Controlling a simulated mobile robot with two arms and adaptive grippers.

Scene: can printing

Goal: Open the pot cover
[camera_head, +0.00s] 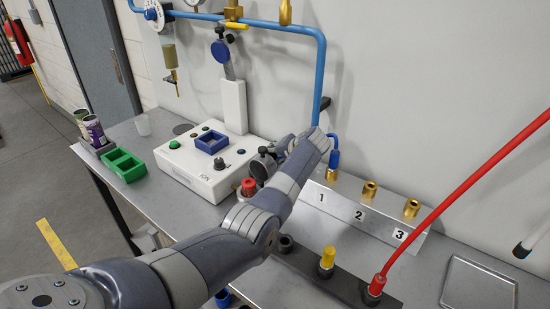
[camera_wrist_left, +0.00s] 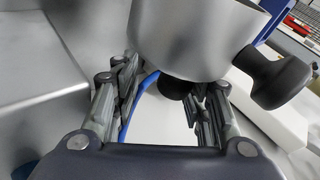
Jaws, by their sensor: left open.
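A shiny grey metal cylinder, which looks like the pot with its cover (camera_wrist_left: 195,35), fills the top of the left wrist view. A black knob (camera_wrist_left: 275,78) sticks out at its right side, and another dark round part (camera_wrist_left: 177,88) shows below it. My left gripper (camera_wrist_left: 160,98) is open, with its fingers apart on either side of this lower dark part. I cannot tell whether they touch it. In the head view my left arm reaches across the bench and hides most of the pot area. My right gripper is not in view.
A white control box (camera_head: 195,178) with a blue square socket (camera_head: 211,142) stands left of my arm. A green block (camera_head: 124,166) and cans (camera_head: 94,130) are further left. A numbered block with brass fittings (camera_head: 345,215) and a red hose (camera_head: 455,195) are at right.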

